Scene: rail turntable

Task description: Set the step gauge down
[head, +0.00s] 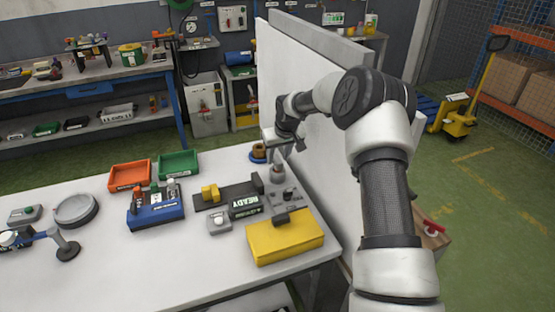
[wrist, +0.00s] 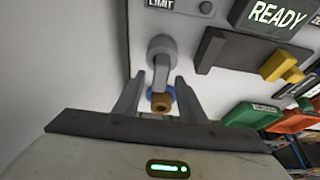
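My gripper (head: 285,146) is above the far right part of the white table, beside the white panel. In the wrist view its two fingers (wrist: 162,78) stand apart with a gap, and nothing is clasped. A grey round-capped lever (wrist: 160,48) shows beyond the fingertips, in line with the gap; contact is not visible. A yellow piece (head: 210,193) sits on a dark plate (head: 237,190) with a raised end block; it also shows in the wrist view (wrist: 282,66). It may be the step gauge, but I cannot tell for sure.
A brown ring on a blue disc (head: 259,152) lies behind the lever. A yellow box (head: 285,238), orange tray (head: 130,175), green tray (head: 178,164) and blue holder (head: 155,212) share the table. The tall white panel (head: 300,100) closes the right side.

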